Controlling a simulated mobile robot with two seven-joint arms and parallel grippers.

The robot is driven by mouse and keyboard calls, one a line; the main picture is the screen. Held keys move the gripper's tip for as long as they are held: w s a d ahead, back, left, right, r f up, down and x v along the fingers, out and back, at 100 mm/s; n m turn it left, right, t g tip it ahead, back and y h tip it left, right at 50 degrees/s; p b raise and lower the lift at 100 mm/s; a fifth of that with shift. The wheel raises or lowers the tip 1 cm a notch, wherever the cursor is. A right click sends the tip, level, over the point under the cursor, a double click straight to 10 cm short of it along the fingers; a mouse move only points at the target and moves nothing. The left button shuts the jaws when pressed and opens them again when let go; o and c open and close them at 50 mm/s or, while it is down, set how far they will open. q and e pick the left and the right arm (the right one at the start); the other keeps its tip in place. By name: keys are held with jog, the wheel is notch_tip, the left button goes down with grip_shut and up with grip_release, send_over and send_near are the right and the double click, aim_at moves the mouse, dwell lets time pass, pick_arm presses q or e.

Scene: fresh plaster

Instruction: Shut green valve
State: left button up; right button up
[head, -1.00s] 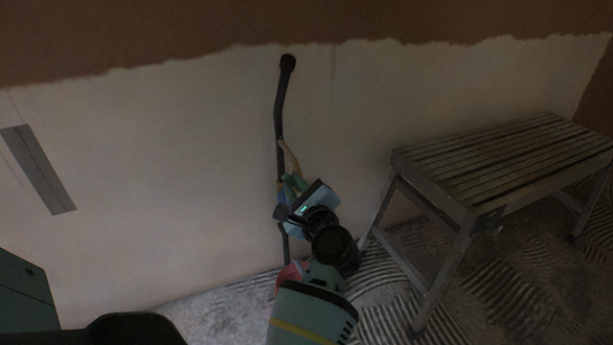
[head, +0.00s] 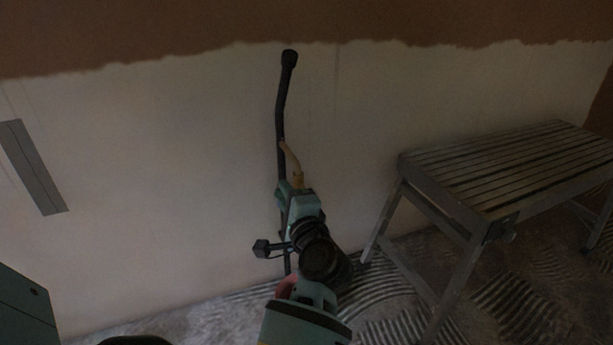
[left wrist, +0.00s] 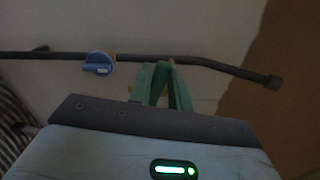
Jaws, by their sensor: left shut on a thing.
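A dark pipe (head: 281,110) runs up the pale wall and ends in a black cap. It also shows in the left wrist view (left wrist: 225,68). My left gripper (left wrist: 166,70) is shut on the green valve at the pipe, just below its bend; in the head view it comes from below. Green parts meet at the pipe in the left wrist view, but I cannot clearly tell finger from valve handle. A tan curved piece shows between pipe and gripper in the head view. A blue valve knob (left wrist: 97,64) sits further along the pipe. My right gripper is out of view.
A slatted grey bench (head: 520,165) stands to the right, its near leg close to my left arm. A grey strip (head: 32,165) is on the wall at left. The floor is ridged and pale.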

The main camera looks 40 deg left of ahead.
pick_arm(q)
jog(key=shift+s+d+f+n, duration=0.1)
jog(key=shift+d+f+n, duration=0.25)
jog(key=shift+f+n, duration=0.35)
jog(key=shift+d+f+n, duration=0.35)
jog(key=shift+f+n, duration=0.1)
jog(key=shift+n, duration=0.45)
jog(key=o, duration=0.7)
jog(key=shift+o, duration=0.2)
